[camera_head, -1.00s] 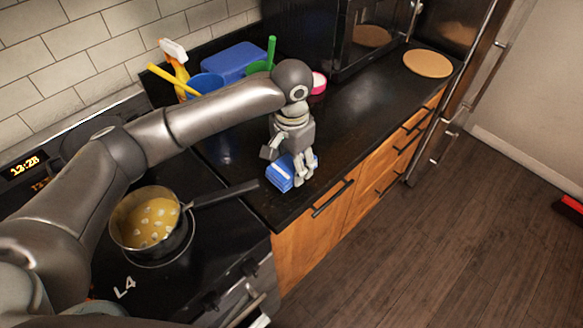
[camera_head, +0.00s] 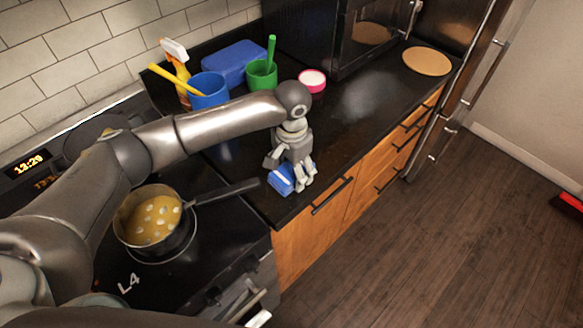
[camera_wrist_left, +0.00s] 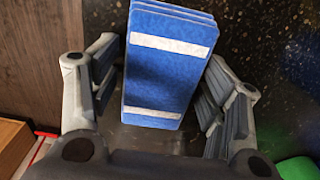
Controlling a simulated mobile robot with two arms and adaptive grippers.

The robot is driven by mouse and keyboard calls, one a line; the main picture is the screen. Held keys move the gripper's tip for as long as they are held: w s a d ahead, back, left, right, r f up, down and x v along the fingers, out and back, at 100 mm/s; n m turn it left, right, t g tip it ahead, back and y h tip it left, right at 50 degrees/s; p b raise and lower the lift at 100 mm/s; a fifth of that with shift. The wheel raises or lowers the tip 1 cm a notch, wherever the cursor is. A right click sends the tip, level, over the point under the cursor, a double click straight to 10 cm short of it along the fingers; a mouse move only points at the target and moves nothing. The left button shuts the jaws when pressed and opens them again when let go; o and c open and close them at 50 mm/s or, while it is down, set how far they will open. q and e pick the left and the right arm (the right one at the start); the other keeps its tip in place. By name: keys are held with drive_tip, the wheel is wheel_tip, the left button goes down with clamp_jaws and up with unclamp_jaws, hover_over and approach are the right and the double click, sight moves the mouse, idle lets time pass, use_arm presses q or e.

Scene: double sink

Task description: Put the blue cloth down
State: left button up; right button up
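The blue cloth (camera_head: 281,180) is a folded blue block with white stripes, at the front edge of the black counter beside the stove. In the left wrist view the cloth (camera_wrist_left: 160,75) lies between the two fingers, with narrow gaps on both sides. My left gripper (camera_head: 292,180) points down over the cloth, and its fingers stand apart around it. It also shows in the left wrist view (camera_wrist_left: 160,98), open. Whether the cloth's underside rests fully on the counter is hidden. My right gripper is in no view.
A pot (camera_head: 152,217) of yellow food sits on the stove, its handle reaching toward the cloth. Behind stand a blue cup (camera_head: 208,92), green cup (camera_head: 262,75), spray bottle (camera_head: 175,72) and pink-rimmed bowl (camera_head: 312,81). The counter (camera_head: 365,110) to the right is mostly clear.

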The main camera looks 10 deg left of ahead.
sight(292, 170)
use_arm(q)
drive_tip(key=shift+o, duration=0.5)
drive_tip(key=shift+r, duration=0.1)
wheel_tip(292, 170, up, 12)
drive_tip(key=b, duration=0.2)
idle(0.4)
